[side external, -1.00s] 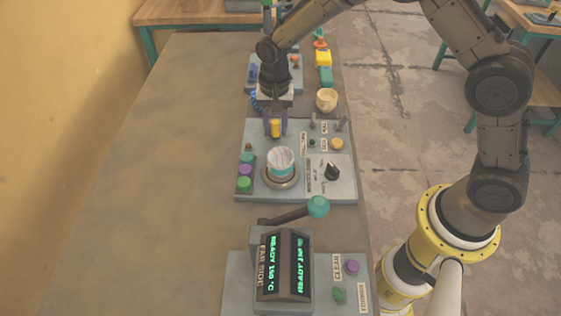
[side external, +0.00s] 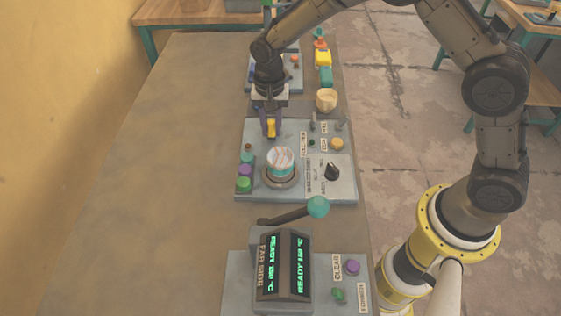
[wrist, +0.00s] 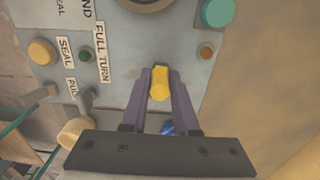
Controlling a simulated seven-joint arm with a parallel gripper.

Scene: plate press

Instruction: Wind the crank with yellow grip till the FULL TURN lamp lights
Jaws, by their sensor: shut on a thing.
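The crank's yellow grip (side external: 271,129) stands at the far edge of the grey panel (side external: 345,190). My gripper (side external: 270,132) reaches down from above, its purple fingers on either side of the grip. In the wrist view the yellow grip (wrist: 160,84) sits between the two fingertips (wrist: 160,88), which are shut on it. The rest of the crank is hidden. The FULL TURN label (wrist: 103,52) is beside a small dark green lamp (wrist: 85,55), which looks unlit.
A round striped piece (side external: 280,160) sits on the panel in front of my gripper. Purple and green buttons (side external: 244,184) are at its left, a black knob (side external: 332,171) at its right. A beige cup (side external: 326,99) stands behind. The table's left side is clear.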

